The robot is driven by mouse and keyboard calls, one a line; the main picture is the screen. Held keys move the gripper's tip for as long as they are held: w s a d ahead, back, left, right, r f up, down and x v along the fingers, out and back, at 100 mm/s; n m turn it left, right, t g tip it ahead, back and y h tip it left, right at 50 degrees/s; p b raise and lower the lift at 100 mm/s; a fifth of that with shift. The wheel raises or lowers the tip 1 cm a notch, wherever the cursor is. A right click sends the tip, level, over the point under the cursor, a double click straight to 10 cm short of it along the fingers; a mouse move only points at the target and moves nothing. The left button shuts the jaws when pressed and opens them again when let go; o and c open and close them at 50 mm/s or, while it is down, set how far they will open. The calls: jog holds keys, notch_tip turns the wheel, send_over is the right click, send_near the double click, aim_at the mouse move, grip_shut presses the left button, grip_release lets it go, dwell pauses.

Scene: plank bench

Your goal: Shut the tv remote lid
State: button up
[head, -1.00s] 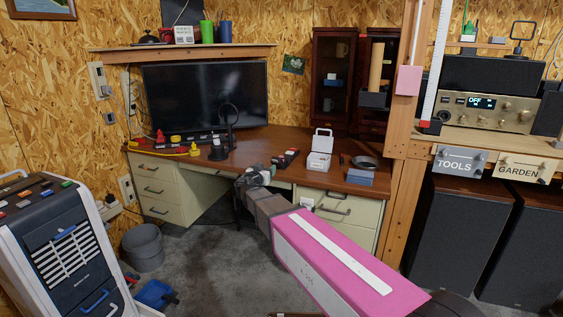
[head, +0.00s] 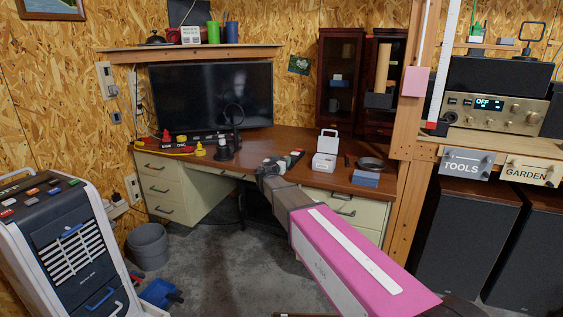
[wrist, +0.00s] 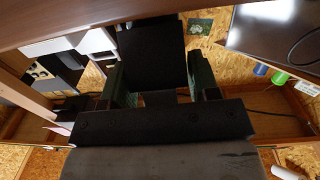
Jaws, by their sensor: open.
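A small white box (head: 324,161) stands on the desk, and its lid (head: 328,142) is raised at the back. A small dark object (head: 294,158) lies just left of it, partly hidden behind my gripper; I cannot tell whether it is the tv remote. My gripper (head: 271,166) is open near the desk's front edge, left of the dark object and the white box. In the wrist view the gripper (wrist: 153,75) shows dark green fingers, with a black block shape between them that I cannot identify. The white box cannot be made out clearly there.
The desk (head: 265,145) holds a black stand (head: 223,152), a yellow piece (head: 199,150), a dark bowl (head: 371,163) and a blue-grey block (head: 365,178). A monitor (head: 210,97) stands behind. A wooden post (head: 407,130) rises at the right. A bin (head: 149,246) stands on the floor.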

jog(key=c, duration=0.6)
jog(key=shift+o, duration=0.2)
jog(key=shift+r, duration=0.15)
jog(key=g, duration=0.1)
jog(key=w+g+y, duration=0.1)
jog(key=r+g, duration=0.1)
jog(key=shift+w+d+g+y, duration=0.2)
jog(key=shift+d+g+y, duration=0.1)
jog(key=shift+g, duration=0.1)
jog(key=g, duration=0.1)
jog(key=w+g+y, duration=0.1)
jog(key=shift+d+r+g, duration=0.15)
jog(key=shift+r+g, duration=0.1)
jog(key=shift+g, duration=0.05)
jog(key=shift+w+d+g+y, duration=0.15)
jog(key=shift+g+y, duration=0.1)
jog(key=shift+g, duration=0.25)
jog(key=shift+w+g+y, duration=0.15)
jog(key=shift+g+y, duration=0.1)
jog(key=shift+g, duration=0.25)
